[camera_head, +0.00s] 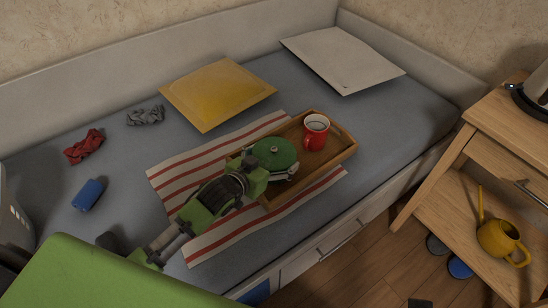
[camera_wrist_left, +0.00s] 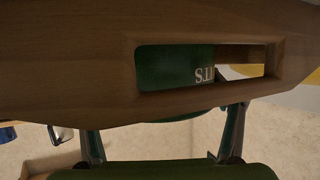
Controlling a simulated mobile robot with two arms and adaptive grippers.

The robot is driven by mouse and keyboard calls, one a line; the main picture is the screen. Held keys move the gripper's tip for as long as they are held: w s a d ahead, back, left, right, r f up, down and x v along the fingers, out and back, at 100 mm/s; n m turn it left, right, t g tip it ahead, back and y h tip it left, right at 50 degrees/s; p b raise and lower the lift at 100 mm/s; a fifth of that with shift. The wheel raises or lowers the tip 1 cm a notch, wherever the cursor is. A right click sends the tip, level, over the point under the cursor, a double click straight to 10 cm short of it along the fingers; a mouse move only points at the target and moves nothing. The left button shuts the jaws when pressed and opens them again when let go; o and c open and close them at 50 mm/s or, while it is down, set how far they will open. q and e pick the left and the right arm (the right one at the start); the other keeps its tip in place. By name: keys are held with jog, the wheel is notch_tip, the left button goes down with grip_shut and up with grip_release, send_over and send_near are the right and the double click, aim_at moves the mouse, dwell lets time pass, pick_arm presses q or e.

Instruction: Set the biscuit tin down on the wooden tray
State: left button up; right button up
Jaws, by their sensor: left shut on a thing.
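The biscuit tin (camera_head: 274,150) is round and green and sits over the left half of the wooden tray (camera_head: 338,158). My left gripper (camera_head: 268,166) is shut on the tin. In the left wrist view the tray's end wall (camera_wrist_left: 70,60) crosses the picture, and the tin's green side with pale letters (camera_wrist_left: 180,68) shows through its handle slot. The tin is down behind that wall; whether its base touches the tray floor is hidden. My left fingers (camera_wrist_left: 163,118) also show there. My right gripper is not in view.
A red mug (camera_head: 316,132) stands in the tray, right of the tin. The tray lies on a striped cloth (camera_head: 180,180) on the bed. A yellow cushion (camera_head: 217,92), a white pillow (camera_head: 342,58), a blue object (camera_head: 88,194) and crumpled red cloth (camera_head: 84,147) lie around it.

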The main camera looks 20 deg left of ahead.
pick_arm(q)
jog(key=shift+r, duration=0.1)
jog(key=o, duration=1.5)
jog(key=shift+s, duration=0.2)
jog(key=p+v, duration=0.3)
jog(key=v, duration=0.8)
jog(key=shift+s+a+r, duration=0.1)
jog(key=shift+s+a, duration=0.05)
jog(key=shift+s, duration=0.15)
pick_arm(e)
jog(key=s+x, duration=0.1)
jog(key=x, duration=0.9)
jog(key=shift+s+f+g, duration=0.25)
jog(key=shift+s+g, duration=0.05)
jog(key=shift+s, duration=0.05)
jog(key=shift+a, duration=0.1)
